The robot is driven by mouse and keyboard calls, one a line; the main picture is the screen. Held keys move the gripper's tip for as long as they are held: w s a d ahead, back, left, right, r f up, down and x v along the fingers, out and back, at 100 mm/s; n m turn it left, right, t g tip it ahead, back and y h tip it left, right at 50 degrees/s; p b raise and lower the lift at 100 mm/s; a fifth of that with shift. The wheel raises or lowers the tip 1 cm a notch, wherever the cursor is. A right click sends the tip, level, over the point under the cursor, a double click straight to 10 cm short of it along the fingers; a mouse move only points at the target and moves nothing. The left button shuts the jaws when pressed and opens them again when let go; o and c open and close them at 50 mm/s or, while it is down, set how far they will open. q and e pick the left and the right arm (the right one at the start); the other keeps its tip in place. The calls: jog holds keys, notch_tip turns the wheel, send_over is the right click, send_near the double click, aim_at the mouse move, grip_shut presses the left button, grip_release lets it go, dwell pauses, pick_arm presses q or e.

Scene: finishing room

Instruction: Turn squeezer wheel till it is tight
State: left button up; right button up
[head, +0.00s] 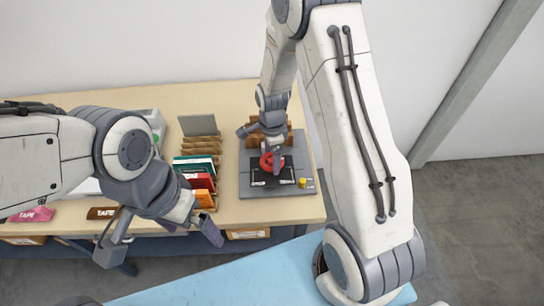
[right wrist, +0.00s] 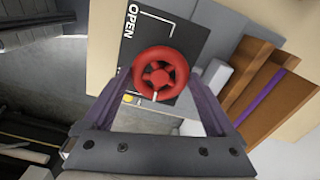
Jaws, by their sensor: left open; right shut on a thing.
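The red squeezer wheel (head: 268,162) sits on a black plate (head: 285,176) on a grey base board (head: 247,188) on the table. In the right wrist view the wheel (right wrist: 160,73) shows its spokes, with the white word OPEN on the plate beside it and a white mark at its lower rim. My right gripper (head: 264,148) is over the wheel from above and shut on it, one finger at each side of the rim. My left gripper (head: 158,240) is open and empty, in front of the table's front edge, away from the squeezer.
A yellow knob (head: 303,182) sits at the board's right corner. Brown wooden pieces (head: 293,137) stand behind the wheel. A rack of colored packets (head: 197,167) stands left of the board. A pink tape item (head: 30,214) lies farther left. A light blue surface (head: 220,283) is in front.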

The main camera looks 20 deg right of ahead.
jog(key=shift+w+r+m, duration=0.1)
jog(key=shift+m, duration=0.4)
jog(key=o, duration=1)
notch_tip(320, 180, up, 10)
jog(key=shift+r+b, duration=0.25)
jog(key=shift+b, duration=0.7)
